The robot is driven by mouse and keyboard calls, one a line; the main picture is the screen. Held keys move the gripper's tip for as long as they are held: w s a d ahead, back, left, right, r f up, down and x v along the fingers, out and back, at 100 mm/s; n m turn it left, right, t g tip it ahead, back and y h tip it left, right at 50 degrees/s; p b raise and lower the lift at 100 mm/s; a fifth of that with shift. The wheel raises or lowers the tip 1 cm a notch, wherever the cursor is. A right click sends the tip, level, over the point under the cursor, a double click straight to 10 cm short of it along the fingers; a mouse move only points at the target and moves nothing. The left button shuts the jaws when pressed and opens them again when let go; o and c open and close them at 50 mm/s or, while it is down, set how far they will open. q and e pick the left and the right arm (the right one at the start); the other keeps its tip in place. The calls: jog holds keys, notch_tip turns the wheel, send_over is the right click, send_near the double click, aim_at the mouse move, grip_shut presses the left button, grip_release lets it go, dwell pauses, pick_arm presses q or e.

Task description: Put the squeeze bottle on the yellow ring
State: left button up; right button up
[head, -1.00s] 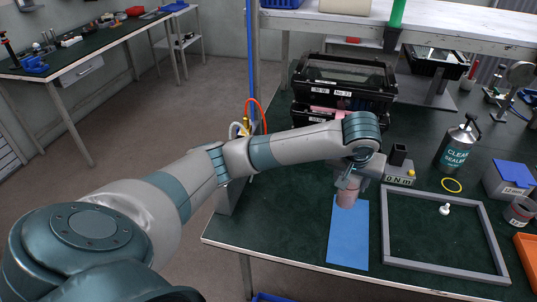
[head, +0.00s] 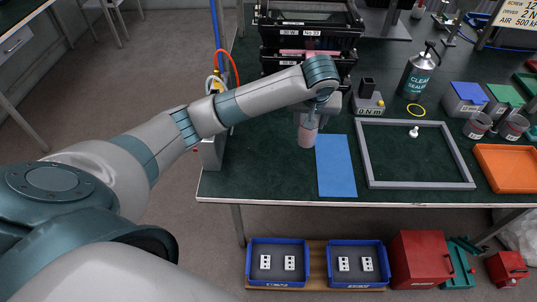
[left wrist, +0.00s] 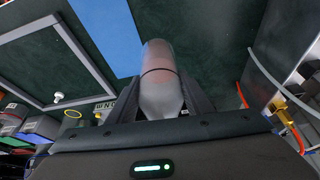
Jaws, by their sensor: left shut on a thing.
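The squeeze bottle (head: 307,136), translucent with pinkish contents, is in my left gripper (head: 310,117), just left of the blue mat. In the left wrist view the bottle (left wrist: 160,70) lies between the two fingers of the gripper (left wrist: 162,98), which is shut on it; a dark band crosses it. I cannot tell whether its base touches the bench. The yellow ring (head: 416,110) lies flat on the dark green bench to the right, in front of the spray can, with nothing on it. It also shows small in the left wrist view (left wrist: 73,114). My right gripper is not in view.
Between bottle and ring are the blue mat (head: 336,180), a grey torque device (head: 368,105) and a grey frame (head: 468,170) with a white knob (head: 414,132). The spray can (head: 418,75) stands behind the ring; a blue-lidded box (head: 466,98) is to its right.

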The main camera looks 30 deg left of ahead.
pick_arm(q)
jog(key=s+a+f+p, duration=0.3)
jog(key=s+a+f, duration=0.2)
jog(key=a, duration=0.5)
jog(key=shift+s+f+p, duration=0.3)
jog(key=shift+f+p, duration=0.05)
jog(key=shift+f, duration=0.55)
jog(key=shift+a, duration=0.1)
notch_tip(320, 180, down, 4)
jog(key=shift+f+p, duration=0.1)
jog(key=shift+p, duration=0.65)
jog(key=o, duration=1.4)
jog(key=shift+f, duration=0.1)
jog(key=shift+s, duration=0.1)
